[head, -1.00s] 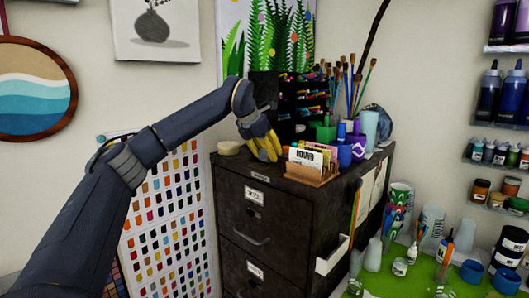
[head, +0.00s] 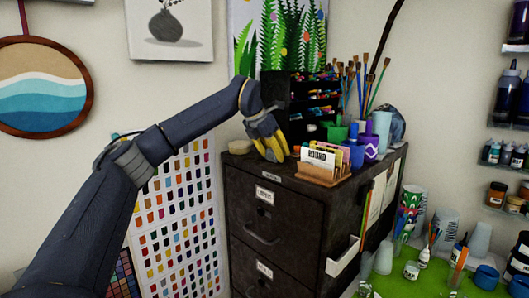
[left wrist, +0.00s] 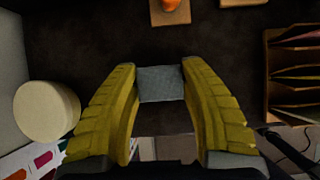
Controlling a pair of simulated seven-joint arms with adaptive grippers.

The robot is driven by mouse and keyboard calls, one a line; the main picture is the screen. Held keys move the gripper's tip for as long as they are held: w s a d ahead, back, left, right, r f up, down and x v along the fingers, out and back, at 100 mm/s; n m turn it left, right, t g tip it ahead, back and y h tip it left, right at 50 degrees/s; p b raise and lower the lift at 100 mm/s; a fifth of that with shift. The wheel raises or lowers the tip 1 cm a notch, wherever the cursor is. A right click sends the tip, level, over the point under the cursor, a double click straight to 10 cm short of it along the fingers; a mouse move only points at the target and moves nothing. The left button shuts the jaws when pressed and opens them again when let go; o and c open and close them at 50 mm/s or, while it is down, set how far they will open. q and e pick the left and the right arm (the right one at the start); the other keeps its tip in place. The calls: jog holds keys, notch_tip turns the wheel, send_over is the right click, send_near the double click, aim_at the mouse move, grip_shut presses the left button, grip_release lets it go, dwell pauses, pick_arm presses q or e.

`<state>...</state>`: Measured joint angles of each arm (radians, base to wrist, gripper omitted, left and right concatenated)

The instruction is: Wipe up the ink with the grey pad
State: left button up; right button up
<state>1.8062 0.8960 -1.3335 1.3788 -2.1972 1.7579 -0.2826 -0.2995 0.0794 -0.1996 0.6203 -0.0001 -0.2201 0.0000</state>
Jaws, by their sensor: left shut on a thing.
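My left gripper (head: 270,141) is low over the dark top of the filing cabinet, between a round cream object and a wooden card holder. In the left wrist view its yellow fingers (left wrist: 160,80) are shut on the small grey pad (left wrist: 161,84), gripped by its two sides near the fingertips. The dark cabinet top (left wrist: 100,35) lies beneath it. I cannot tell whether the pad touches the surface. No ink spill can be made out on the dark surface. My right gripper is not in view.
The cream round object (left wrist: 47,110) stands close to the left finger. The wooden card holder (head: 318,174) is to the right, with cups (head: 369,146) of brushes behind it. A dark marker rack (head: 312,100) stands at the back. The cabinet's front edge is near.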

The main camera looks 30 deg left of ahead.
pick_arm(q)
jog(key=shift+s+d, duration=0.1)
jog(key=shift+d, duration=0.5)
jog(key=shift+a+r, duration=0.15)
jog(key=shift+r, duration=3.9)
